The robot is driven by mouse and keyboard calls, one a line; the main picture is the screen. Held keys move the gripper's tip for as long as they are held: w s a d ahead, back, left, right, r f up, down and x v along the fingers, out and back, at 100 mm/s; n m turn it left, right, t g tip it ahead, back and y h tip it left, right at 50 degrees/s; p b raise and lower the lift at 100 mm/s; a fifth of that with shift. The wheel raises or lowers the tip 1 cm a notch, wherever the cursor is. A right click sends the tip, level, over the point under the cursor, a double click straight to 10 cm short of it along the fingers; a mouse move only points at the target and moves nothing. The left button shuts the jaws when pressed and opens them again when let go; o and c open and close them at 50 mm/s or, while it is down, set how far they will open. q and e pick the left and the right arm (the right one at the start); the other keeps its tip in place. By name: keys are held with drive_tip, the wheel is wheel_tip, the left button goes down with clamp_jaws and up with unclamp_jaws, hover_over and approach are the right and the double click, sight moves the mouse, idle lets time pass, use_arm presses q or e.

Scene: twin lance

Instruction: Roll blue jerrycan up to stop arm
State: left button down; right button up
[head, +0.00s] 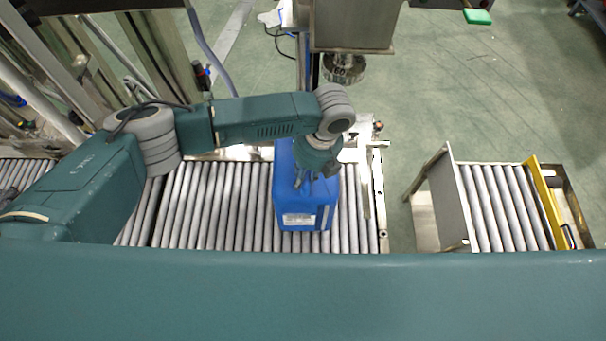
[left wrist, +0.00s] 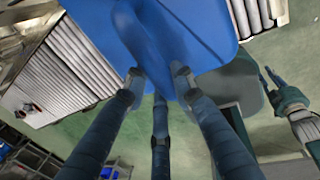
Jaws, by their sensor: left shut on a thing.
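The blue jerrycan (head: 286,185) stands on the roller conveyor (head: 215,205), near its right end, with a white label on its near side. My left gripper (head: 317,178) is over its top. In the left wrist view, the fingers of my left gripper (left wrist: 158,82) are closed around the handle of the blue jerrycan (left wrist: 95,12). A narrow pale bar (head: 365,190), which looks like the stop arm, is just right of the jerrycan with a small gap between. My right gripper (left wrist: 272,78) shows small at the right of the left wrist view; its opening is unclear.
Past the conveyor's end plate (head: 383,205) is a gap of green floor. A separate short roller section (head: 500,205) with a yellow edge stands to the right. A metal machine head (head: 350,25) hangs behind the jerrycan. The rollers left of the jerrycan are clear.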

use_arm(q)
drive_tip(key=shift+d+f+b, duration=0.1)
drive_tip(key=shift+d+b, duration=0.7)
drive_tip(key=shift+d, duration=2.15)
drive_tip(key=shift+d+f+b, duration=0.1)
drive_tip(key=shift+d+b, duration=0.5)
drive_tip(key=shift+d, duration=0.25)
drive_tip(key=shift+s+d, duration=0.1)
drive_tip(key=shift+d, duration=0.25)
